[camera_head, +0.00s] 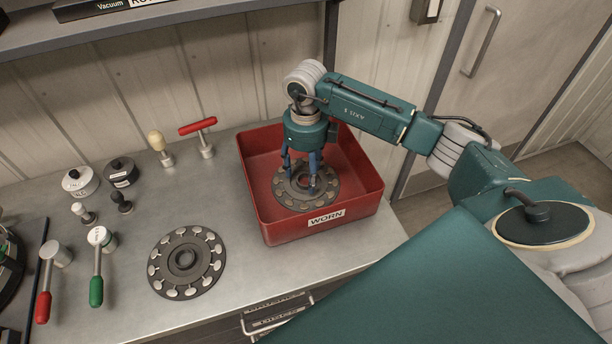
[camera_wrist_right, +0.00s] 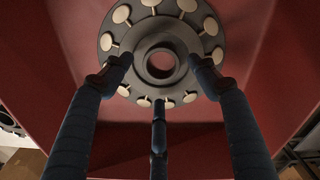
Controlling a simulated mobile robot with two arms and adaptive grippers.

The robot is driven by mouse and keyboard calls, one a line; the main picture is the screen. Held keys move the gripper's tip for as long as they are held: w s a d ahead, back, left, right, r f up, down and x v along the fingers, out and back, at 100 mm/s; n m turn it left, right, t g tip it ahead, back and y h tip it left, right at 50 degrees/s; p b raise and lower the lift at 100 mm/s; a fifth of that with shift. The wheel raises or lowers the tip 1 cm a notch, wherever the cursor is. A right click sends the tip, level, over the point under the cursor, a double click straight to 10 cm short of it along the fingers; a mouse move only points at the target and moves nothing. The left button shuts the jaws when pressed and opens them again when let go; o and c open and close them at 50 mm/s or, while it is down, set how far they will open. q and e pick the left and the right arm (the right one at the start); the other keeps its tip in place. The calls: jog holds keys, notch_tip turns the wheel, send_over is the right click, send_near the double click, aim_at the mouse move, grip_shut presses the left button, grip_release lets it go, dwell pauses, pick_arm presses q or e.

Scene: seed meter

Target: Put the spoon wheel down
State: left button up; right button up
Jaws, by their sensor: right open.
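A spoon wheel (camera_head: 325,198), a dark disc with pale round spoons around its rim, lies in the red tray (camera_head: 368,205) labelled WORN. My right gripper (camera_head: 311,183) is open and points down over the hub of this wheel, inside the tray. In the right wrist view the wheel (camera_wrist_right: 162,38) shows with its hub hole, and the gripper's blue fingers (camera_wrist_right: 160,85) are spread around the hub. I cannot tell whether the fingertips touch it. A second spoon wheel (camera_head: 186,258) lies flat on the metal bench, left of the tray. My left gripper does not show.
Several handled tools stand on the bench (camera_head: 215,325), among them a red T-handle (camera_head: 198,127), a green-handled lever (camera_head: 97,280) and a red-handled lever (camera_head: 45,295). A shelf (camera_head: 150,22) hangs above at the back left. The tray walls surround the right gripper.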

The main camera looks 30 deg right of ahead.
notch_tip(320, 180, up, 10)
jog(key=b, duration=0.3)
jog(key=shift+r, duration=0.2)
jog(key=shift+w, duration=0.1)
